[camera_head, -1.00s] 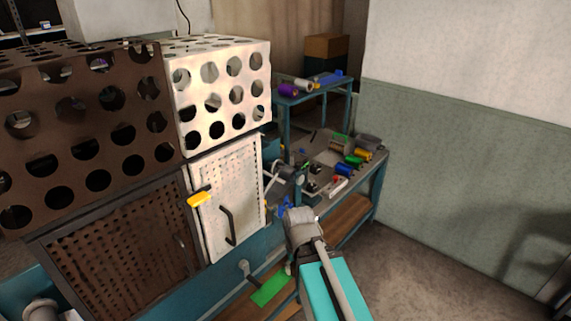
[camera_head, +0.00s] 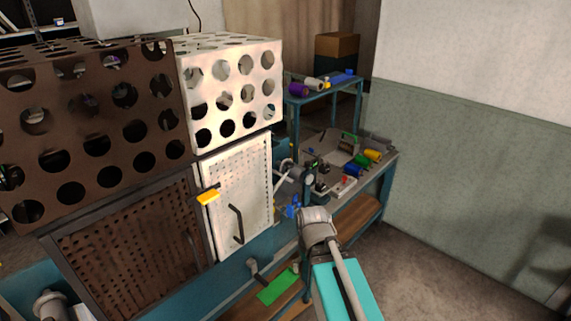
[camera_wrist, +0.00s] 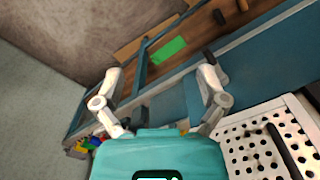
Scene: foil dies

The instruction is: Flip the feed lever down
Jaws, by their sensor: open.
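My gripper (camera_wrist: 162,80) is open in the wrist view, its two pale fingers wide apart with nothing between them. Beyond and between the fingers are the blue machine frame and a green plate (camera_wrist: 168,50). In the head view my arm reaches toward the machine's right end, and its fingertips are hard to make out. A grey crank-like lever with a dark knob (camera_head: 252,264) sticks out low on the blue front, below the white door. I cannot tell for certain whether it is the feed lever. My gripper touches nothing that I can see.
The white perforated door (camera_head: 238,195) has a black handle and a yellow tab (camera_head: 208,196). A brown perforated guard (camera_head: 90,130) stands at the left. A workbench (camera_head: 388,170) with coloured spools is behind my arm. The floor (camera_head: 440,280) at the right is clear.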

